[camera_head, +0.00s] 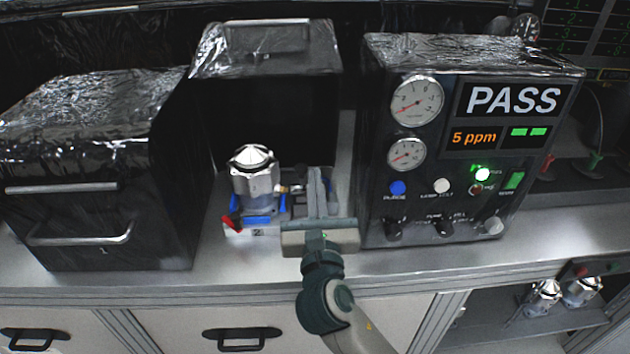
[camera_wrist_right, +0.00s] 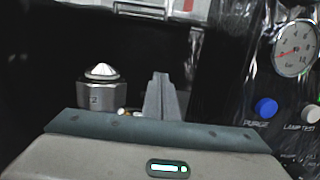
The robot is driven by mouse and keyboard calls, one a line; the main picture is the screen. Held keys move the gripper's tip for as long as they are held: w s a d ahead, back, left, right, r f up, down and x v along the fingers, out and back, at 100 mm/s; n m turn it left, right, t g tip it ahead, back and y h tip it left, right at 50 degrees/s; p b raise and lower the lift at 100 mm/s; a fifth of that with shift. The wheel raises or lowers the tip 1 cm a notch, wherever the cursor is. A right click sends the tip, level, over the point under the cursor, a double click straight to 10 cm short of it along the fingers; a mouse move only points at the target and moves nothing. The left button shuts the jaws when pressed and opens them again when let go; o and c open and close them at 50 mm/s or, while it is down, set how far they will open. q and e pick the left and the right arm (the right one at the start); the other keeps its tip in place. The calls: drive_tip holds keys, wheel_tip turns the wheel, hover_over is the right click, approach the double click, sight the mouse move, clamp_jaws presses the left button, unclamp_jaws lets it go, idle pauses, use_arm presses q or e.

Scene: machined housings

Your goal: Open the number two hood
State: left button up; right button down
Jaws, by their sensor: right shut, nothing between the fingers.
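The number two hood (camera_head: 265,62) is in the middle of the head view, dark with a shiny foil-like surface. It is raised, with its bar handle (camera_head: 268,22) at the top. Below it the bay is open, and a silver machined housing (camera_head: 254,172) stands upright on a base with blue parts, marked 2. The housing also shows in the right wrist view (camera_wrist_right: 101,88). My right gripper (camera_head: 317,175) is shut and empty, in front of the open bay, right of the housing and below the hood, apart from its handle. My left gripper is not in view.
Hood one (camera_head: 95,160) is down at the left, with bar handles on its front. A test panel (camera_head: 465,140) reading PASS and 5 ppm stands close on the right. More silver housings (camera_head: 582,290) are on a lower shelf at the right. The bench front edge is clear.

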drive_tip(key=s+f+b, duration=0.3)
drive_tip(key=s+b, duration=0.2)
drive_tip(key=s, duration=1.2)
idle(0.3)
